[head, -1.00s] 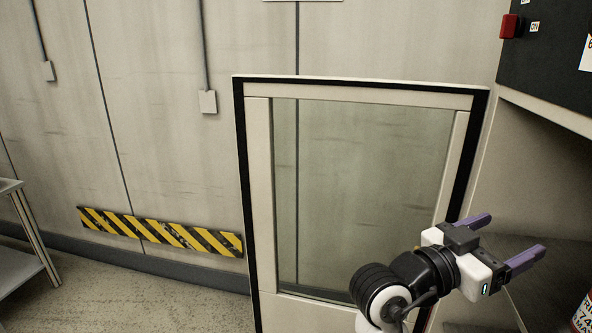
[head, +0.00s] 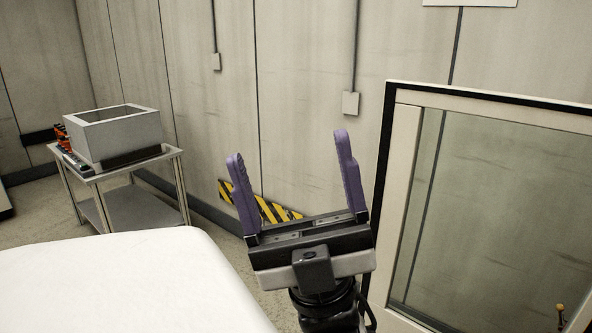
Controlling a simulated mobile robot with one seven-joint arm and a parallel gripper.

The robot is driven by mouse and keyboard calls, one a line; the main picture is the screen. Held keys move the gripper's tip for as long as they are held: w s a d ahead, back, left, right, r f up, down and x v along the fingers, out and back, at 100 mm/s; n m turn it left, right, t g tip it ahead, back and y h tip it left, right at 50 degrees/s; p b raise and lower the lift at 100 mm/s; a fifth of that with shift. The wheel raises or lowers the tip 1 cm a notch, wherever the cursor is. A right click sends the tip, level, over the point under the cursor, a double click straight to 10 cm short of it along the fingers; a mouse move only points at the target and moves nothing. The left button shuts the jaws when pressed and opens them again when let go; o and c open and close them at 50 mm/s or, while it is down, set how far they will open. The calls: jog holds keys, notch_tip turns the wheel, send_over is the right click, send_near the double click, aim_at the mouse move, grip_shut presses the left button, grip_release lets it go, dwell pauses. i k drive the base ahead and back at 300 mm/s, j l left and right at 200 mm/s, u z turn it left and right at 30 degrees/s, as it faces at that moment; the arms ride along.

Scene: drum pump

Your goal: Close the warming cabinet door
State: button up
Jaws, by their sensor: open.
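The warming cabinet door (head: 401,195) stands open at the right of the head view. It has a pale frame, a black seal round its edge and a large glass pane (head: 490,200). The cabinet body is out of view.
A metal cart (head: 183,190) with a grey open box (head: 115,133) stands against the wall at the left. A yellow and black striped strip (head: 270,210) is on the wall behind my gripper. A white rounded surface (head: 120,290) fills the lower left.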

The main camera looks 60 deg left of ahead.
aim_at(405, 104)
jog(key=i+j+z, duration=0.2)
jog(key=z, duration=0.25)
jog(key=i+j+z, duration=0.1)
jog(key=j+z, duration=0.35)
jog(key=i+j+z, duration=0.15)
jog(key=z, duration=0.3)
jog(key=k+j, duration=0.3)
jog(key=j, duration=0.15)
jog(key=k+j+z, duration=0.1)
jog(key=k+j, duration=0.15)
jog(key=j, duration=0.25)
jog(key=k+j, duration=0.6)
jog(key=j, duration=0.25)
jog(key=k+j, duration=0.1)
jog(key=j, duration=0.2)
jog(key=k+j+z, duration=0.1)
jog(key=j, duration=0.25)
jog(key=k+j, duration=0.15)
jog(key=j, duration=0.15)
jog(key=k+j+z, duration=0.1)
jog(key=j, duration=0.4)
jog(key=j+z, duration=0.1)
jog(key=j, duration=0.4)
jog(key=k, duration=0.1)
